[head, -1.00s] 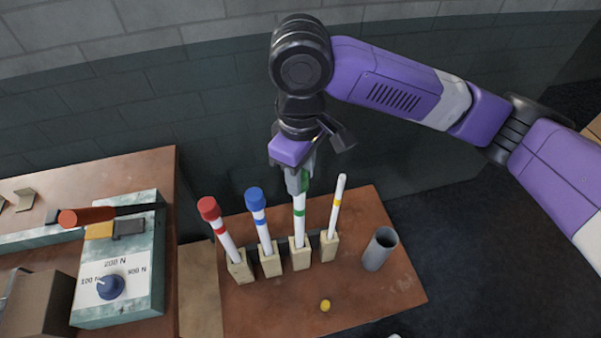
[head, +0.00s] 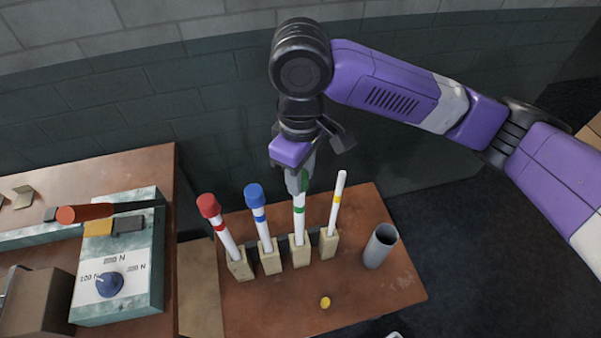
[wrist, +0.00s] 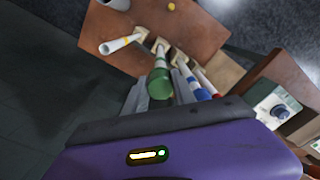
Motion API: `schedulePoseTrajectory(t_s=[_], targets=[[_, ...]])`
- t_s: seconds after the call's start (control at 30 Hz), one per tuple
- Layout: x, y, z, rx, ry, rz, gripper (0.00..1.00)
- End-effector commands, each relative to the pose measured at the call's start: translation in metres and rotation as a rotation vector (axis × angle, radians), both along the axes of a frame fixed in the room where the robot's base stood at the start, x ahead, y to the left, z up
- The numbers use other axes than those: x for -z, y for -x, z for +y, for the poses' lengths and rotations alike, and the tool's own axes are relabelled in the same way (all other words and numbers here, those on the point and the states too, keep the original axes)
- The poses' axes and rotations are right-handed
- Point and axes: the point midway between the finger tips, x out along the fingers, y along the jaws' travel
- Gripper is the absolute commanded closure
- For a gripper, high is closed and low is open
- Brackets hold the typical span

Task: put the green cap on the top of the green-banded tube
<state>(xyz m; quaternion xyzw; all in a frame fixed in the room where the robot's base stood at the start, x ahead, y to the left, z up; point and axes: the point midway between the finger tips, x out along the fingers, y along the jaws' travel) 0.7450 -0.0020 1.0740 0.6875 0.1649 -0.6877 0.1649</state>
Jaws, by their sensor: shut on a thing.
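The green-banded tube (head: 299,224) is white and stands upright in a pale wooden block on the brown table. My gripper (head: 302,184) is directly over this tube, pointing down, with its fingers shut around the green cap (wrist: 160,84). In the wrist view the cap sits between my fingertips (wrist: 160,92), in line with the tube (wrist: 161,57) behind it. In the head view the fingers partly hide the cap and the tube's top end. The cap meets the tube top or is very close to it; how far it is seated cannot be told.
A red-capped tube (head: 222,228) and a blue-capped tube (head: 260,220) stand to the left. An uncapped yellow-banded tube (head: 337,205) stands close on the right. A grey cup (head: 379,247) is farther right. A yellow cap (head: 325,302) lies in front.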

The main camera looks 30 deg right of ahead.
Motion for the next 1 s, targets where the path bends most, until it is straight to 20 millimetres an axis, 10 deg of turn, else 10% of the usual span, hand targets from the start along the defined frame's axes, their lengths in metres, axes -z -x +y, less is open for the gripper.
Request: schedulePoseTrajectory(t_s=[1.0], targets=[[0.012,0.0,0.0,0.0,0.0,0.0,1.0]])
